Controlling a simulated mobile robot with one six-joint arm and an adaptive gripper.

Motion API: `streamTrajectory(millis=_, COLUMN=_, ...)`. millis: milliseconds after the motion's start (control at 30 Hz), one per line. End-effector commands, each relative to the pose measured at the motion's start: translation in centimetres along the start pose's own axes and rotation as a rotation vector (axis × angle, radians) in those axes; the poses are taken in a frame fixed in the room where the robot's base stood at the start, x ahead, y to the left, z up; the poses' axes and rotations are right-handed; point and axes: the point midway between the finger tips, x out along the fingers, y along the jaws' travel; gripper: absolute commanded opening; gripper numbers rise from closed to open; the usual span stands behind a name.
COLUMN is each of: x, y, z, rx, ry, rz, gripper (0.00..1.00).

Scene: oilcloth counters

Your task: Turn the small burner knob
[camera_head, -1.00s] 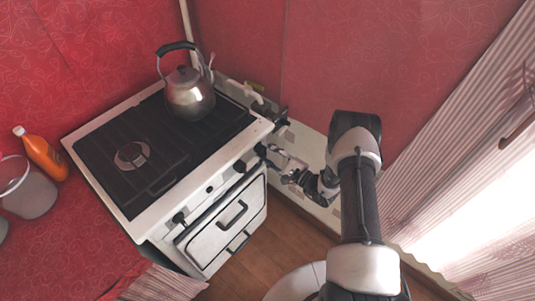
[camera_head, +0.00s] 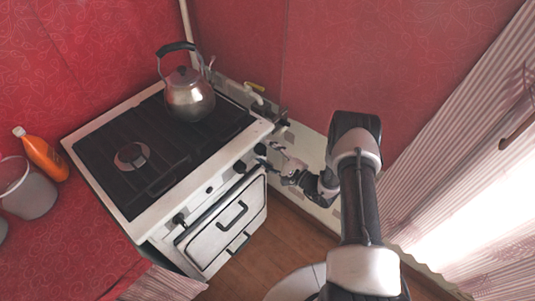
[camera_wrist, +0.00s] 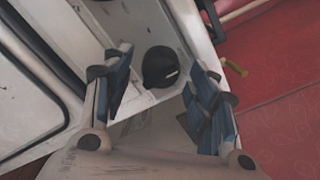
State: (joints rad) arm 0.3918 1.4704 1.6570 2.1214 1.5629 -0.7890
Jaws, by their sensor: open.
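The white stove (camera_head: 150,212) has several dark knobs along its front panel. One round black knob (camera_wrist: 161,67) with a short white mark shows between my fingers in the wrist view. It appears to be the knob at the right end of the panel (camera_head: 261,149) in the head view. My gripper (camera_wrist: 160,77) is open, with one blue-padded finger on each side of the knob in the picture. I see no finger touching it. In the head view my gripper (camera_head: 279,161) is at the stove's right front corner. Which burner this knob serves cannot be told.
A metal kettle (camera_head: 188,95) stands on the back right of the cooktop. Another knob (camera_head: 240,166) is close by on the left. The oven door (camera_head: 225,232) is below. A yellow-handled pipe valve (camera_wrist: 235,67) and the red wall (camera_head: 345,65) are close on the right.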

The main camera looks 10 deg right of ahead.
Motion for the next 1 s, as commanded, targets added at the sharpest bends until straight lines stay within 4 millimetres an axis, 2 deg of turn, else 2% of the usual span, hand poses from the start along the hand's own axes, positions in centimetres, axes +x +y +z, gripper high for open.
streamTrajectory(millis=167, x=-0.1, y=0.0, z=0.0, rx=0.000, ry=0.000, rz=0.000, gripper=0.54)
streamTrajectory(millis=267, x=-0.9, y=-0.1, z=-0.1, rx=0.000, ry=0.002, rz=-0.001, gripper=0.54)
streamTrajectory(millis=700, x=-9.6, y=-0.1, z=-0.1, rx=0.002, ry=0.004, rz=-0.004, gripper=0.54)
streamTrajectory(millis=833, x=-11.2, y=-0.1, z=-0.1, rx=0.000, ry=0.002, rz=-0.002, gripper=0.54)
streamTrajectory(millis=1000, x=-12.0, y=0.0, z=0.0, rx=0.000, ry=0.000, rz=0.000, gripper=0.54)
